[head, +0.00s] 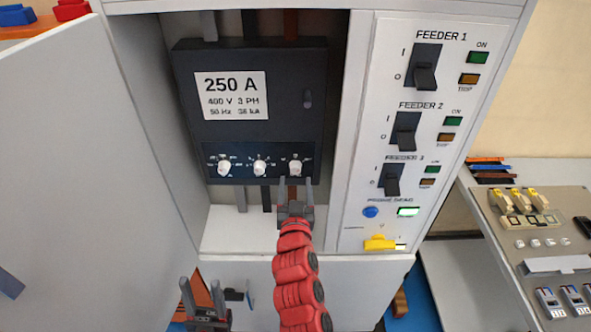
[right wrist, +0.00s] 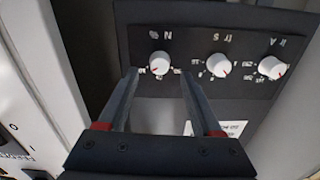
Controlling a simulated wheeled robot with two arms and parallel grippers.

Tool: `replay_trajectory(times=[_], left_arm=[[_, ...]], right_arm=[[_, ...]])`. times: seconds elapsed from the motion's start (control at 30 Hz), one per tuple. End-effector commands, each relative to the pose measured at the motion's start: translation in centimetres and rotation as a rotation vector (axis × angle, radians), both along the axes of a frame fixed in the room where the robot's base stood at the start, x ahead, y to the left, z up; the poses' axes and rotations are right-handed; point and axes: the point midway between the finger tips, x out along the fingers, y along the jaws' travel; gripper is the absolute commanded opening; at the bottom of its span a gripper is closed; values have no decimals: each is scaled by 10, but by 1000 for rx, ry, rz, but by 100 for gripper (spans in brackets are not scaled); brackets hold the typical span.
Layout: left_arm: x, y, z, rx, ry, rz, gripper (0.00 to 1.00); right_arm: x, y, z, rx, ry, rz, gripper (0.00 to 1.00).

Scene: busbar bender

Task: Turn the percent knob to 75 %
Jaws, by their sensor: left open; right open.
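The percent knob (head: 295,167) is the rightmost of three white knobs on the lower strip of the black breaker (head: 285,110). In the right wrist view the picture is upside down and this knob (right wrist: 160,62), marked "N %", is the leftmost. Its exact setting is too small to read. My right gripper (head: 295,184) is open just below and in front of the knob. In the right wrist view its fingertips (right wrist: 160,73) flank the knob's line, with nothing held; contact cannot be told. My left gripper (head: 200,283) is open and empty, low in front of the cabinet.
Two other knobs (head: 260,168) (head: 224,167) sit to the left of the percent knob. The open cabinet door (head: 75,170) fills the left. The feeder switch panel (head: 400,140) stands to the right. A bench with parts (head: 545,235) is at far right.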

Motion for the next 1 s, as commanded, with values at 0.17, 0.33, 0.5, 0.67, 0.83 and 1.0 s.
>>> replay_trajectory(times=[0.17,0.33,0.5,0.67,0.83,1.0], left_arm=[[0,0,10,0,0,0,50],[0,0,12,0,0,0,50],[0,0,12,0,0,0,50],[0,0,12,0,0,0,50],[0,0,12,0,0,0,50],[0,0,12,0,0,0,50]], right_arm=[[25,-1,1,-1,2,-3,67],[35,-1,1,0,-1,-1,67],[37,-1,0,1,-2,0,67],[37,0,0,1,-1,0,61],[36,0,0,0,-1,0,31],[36,0,0,0,-1,0,0]])
